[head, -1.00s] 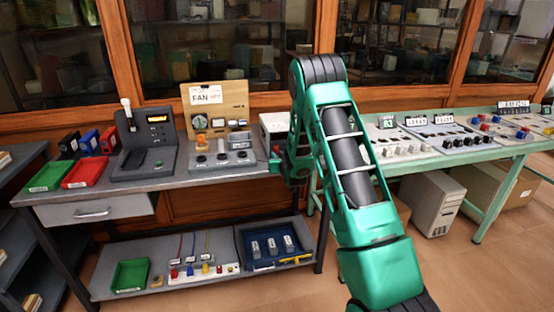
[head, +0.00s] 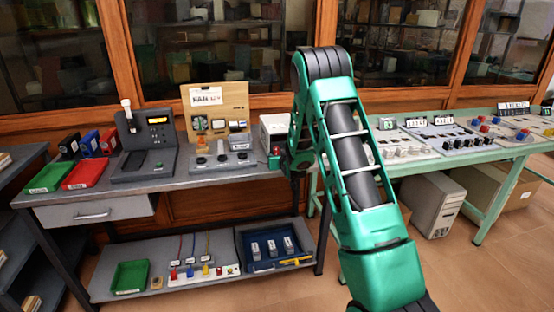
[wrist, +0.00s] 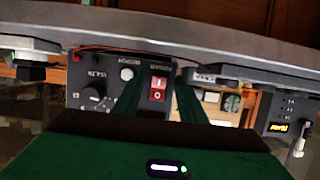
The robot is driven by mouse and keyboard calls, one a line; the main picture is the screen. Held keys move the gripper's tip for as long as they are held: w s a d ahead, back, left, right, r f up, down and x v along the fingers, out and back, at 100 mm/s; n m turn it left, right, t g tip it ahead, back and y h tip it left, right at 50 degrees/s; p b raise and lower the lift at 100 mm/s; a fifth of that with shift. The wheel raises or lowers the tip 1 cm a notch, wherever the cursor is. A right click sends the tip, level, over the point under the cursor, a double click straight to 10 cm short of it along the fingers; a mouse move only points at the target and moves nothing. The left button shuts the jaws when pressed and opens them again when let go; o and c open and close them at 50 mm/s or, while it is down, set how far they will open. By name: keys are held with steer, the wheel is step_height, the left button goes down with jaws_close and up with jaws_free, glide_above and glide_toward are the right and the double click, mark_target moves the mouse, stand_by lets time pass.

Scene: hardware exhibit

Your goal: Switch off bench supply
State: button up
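The bench supply (head: 274,127) is a pale box at the right end of the grey bench, partly hidden behind my arm. In the wrist view its dark front panel (wrist: 112,75) shows inverted lettering, a round black knob (wrist: 93,96) and a red rocker power switch (wrist: 158,88). I cannot tell which way the rocker is pressed. My gripper (wrist: 156,84) is open, its two dark green fingers apart on either side of the switch in that view. Nothing is held between them. Whether a finger touches the panel is unclear.
A wooden fan board (head: 217,103) and a grey control box (head: 222,158) stand left of the supply. Further left are a dark instrument (head: 158,135) and coloured bins (head: 85,173). A green table (head: 480,150) with switch panels stands right.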

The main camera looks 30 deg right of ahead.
steer(key=v, duration=1)
steer(key=shift+s, duration=0.3)
